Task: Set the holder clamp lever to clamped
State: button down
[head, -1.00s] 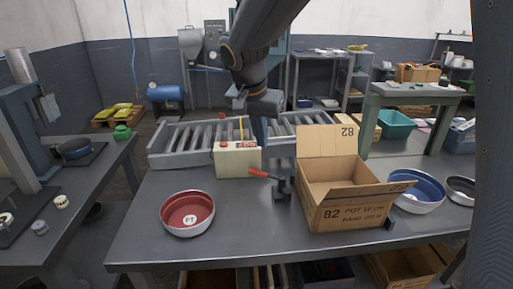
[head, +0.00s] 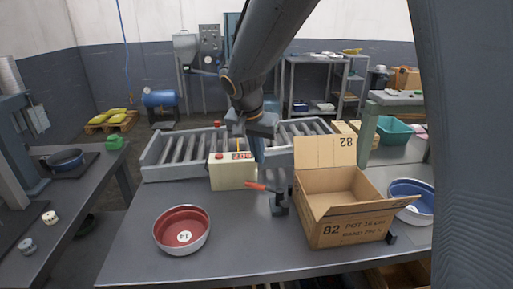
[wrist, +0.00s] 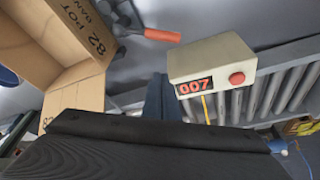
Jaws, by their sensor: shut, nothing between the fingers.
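The holder clamp (head: 279,203) is a small dark metal piece on the grey table, at the left side of the cardboard box. Its lever has a red-orange handle (head: 256,186) that points left, towards the cream box. In the wrist view the red handle (wrist: 162,35) shows near the top, with the dark clamp beside it. My gripper (head: 258,152) is shut and empty. It hangs just behind and above the right end of the cream box, apart from the lever.
The cream box (head: 233,176) with a red display and red button stands close to my gripper. The open cardboard box (head: 350,213) is at the right. A red pan (head: 182,230) sits at the front left, and a blue pan (head: 411,195) at the right. A roller conveyor (head: 180,152) runs behind.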

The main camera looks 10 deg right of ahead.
jog(key=x, duration=0.1)
jog(key=p+x, duration=0.1)
jog(key=x, duration=0.3)
jog(key=shift+s+a+f, duration=0.15)
jog(key=shift+s+f, duration=0.05)
jog(key=shift+s, duration=0.05)
jog(key=shift+s+a+f+p, duration=0.1)
jog(key=shift+s+a+p, duration=0.25)
jog(key=shift+s, duration=0.15)
jog(key=shift+s+a+f+p, duration=0.1)
jog(key=shift+s+a+p, duration=0.2)
jog(key=shift+s, duration=0.25)
jog(key=shift+s+a+f, duration=0.15)
jog(key=shift+s, duration=0.2)
jog(key=shift+s, duration=0.1)
